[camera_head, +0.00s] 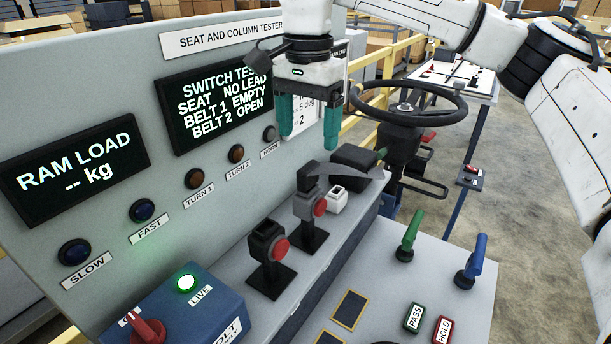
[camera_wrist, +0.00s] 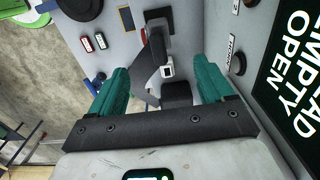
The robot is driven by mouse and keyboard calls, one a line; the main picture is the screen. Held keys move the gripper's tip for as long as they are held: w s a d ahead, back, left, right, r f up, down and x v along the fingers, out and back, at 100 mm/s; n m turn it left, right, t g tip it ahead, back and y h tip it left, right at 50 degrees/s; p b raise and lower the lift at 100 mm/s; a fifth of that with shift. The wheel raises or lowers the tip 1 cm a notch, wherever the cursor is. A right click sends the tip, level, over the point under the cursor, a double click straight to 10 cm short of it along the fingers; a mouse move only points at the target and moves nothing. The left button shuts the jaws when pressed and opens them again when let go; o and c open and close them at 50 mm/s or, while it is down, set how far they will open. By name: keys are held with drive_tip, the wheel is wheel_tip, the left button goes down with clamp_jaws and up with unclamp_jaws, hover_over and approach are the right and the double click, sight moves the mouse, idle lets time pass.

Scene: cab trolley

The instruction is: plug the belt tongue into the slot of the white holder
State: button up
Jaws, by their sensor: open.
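My gripper (camera_head: 309,140) has two teal fingers, spread apart with nothing between them. It hangs above the console, and its fingers also frame the wrist view (camera_wrist: 161,82). A black piece that looks like the belt tongue (camera_head: 309,176) is at the top of the farther red-button buckle, below my gripper; a dark grey strap-like part (camera_head: 345,174) runs right from it. I cannot tell whether it is seated there. The white holder (camera_head: 337,199) stands just right of that buckle; its dark slot shows in the wrist view (camera_wrist: 167,70). The strap-like part also shows there (camera_wrist: 147,78).
A nearer red-button buckle (camera_head: 269,248) stands to the left. A black box (camera_head: 355,157) sits behind the holder. The steering wheel (camera_head: 404,96) is to the right, the upright display panel (camera_head: 220,180) to the left. Green (camera_head: 409,235) and blue (camera_head: 473,258) levers stand at front right.

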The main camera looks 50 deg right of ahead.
sight(308, 165)
wheel_tip(308, 165, down, 9)
drive_tip(key=b, duration=0.6)
drive_tip(key=shift+c, duration=0.4)
idle(0.8)
clamp_jaws()
idle(0.6)
drive_tip(key=shift+r, duration=0.15)
drive_tip(key=shift+r+p, duration=2)
drive_tip(key=shift+r, duration=0.9)
drive_tip(key=shift+r, duration=0.1)
